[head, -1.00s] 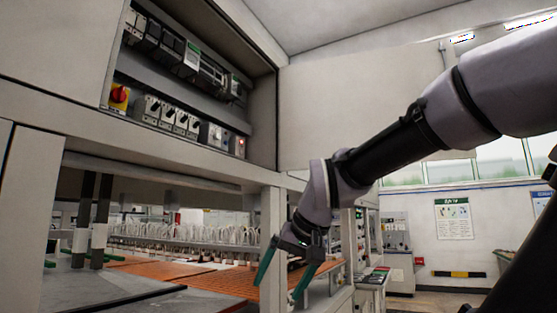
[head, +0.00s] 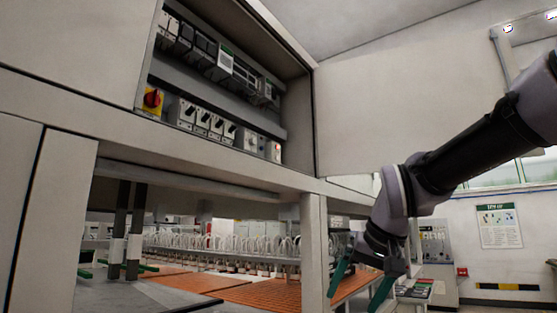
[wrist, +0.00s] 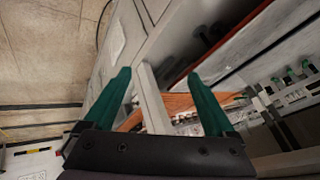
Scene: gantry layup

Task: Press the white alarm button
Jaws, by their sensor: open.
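I cannot make out a white alarm button for certain in either view. The open cabinet (head: 300,95) at upper left holds a pale module (head: 250,142) with a small round face, too small to read. Beside it is a pale module with a red round part (head: 277,148). My gripper (head: 353,300) hangs low, below and to the right of the cabinet, with its two green fingers apart and nothing between them. It also shows in the wrist view (wrist: 159,75), pointing towards a pale frame post (wrist: 154,100), with no contact visible.
A red and yellow rotary switch (head: 152,98) and several breakers (head: 202,120) sit in the cabinet. The open cabinet door (head: 410,105) stands to its right, above my gripper. Orange mats (head: 262,293) lie on the bench below. A red wall box (head: 462,271) is at far right.

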